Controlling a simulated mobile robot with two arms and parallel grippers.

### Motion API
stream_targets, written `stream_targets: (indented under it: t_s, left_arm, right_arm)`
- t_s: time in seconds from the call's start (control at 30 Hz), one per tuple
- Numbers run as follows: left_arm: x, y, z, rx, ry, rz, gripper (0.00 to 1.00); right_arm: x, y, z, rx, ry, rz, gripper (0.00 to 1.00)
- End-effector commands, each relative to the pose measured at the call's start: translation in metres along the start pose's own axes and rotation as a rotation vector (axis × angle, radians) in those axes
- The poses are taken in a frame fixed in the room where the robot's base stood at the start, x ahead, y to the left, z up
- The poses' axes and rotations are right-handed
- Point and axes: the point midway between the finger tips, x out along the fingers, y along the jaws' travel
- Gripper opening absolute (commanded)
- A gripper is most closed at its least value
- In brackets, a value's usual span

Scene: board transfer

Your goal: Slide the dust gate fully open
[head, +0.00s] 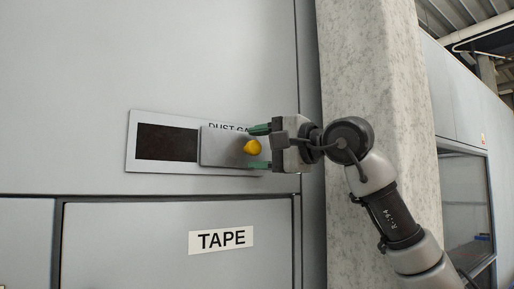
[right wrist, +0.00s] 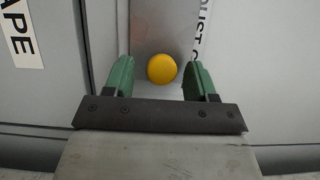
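The dust gate (head: 220,147) is a grey sliding plate on a light frame (head: 132,142) set in the cabinet front. A dark opening (head: 167,142) shows to the left of the plate, and the plate covers part of the "DUST GATE" lettering. A yellow round knob (head: 252,147) sticks out of the plate; it also shows in the right wrist view (right wrist: 161,69). My right gripper (head: 259,147) is open, its green fingers on either side of the knob with gaps visible in the right wrist view (right wrist: 161,80). My left gripper is not in view.
A drawer or panel labelled "TAPE" (head: 221,239) lies below the gate. A pale concrete column (head: 372,60) stands just right of the cabinet, behind my right arm. A windowed grey cabinet (head: 468,205) stands farther right.

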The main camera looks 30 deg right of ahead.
Motion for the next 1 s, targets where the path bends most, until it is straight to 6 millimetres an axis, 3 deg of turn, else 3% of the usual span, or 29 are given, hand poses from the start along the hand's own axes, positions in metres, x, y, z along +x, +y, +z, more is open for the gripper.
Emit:
stream_targets:
  t_s: [0.37, 0.8, 1.0]
  left_arm:
    - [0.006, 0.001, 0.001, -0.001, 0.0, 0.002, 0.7]
    - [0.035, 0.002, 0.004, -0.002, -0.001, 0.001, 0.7]
    - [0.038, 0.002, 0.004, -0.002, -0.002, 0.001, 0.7]
  right_arm:
    - [-0.01, 0.001, 0.0, 0.0, 0.0, -0.003, 0.56]
    - [-0.092, 0.002, -0.002, 0.001, 0.001, -0.004, 0.56]
    - [-0.108, 0.001, -0.002, 0.001, 0.001, -0.001, 0.56]
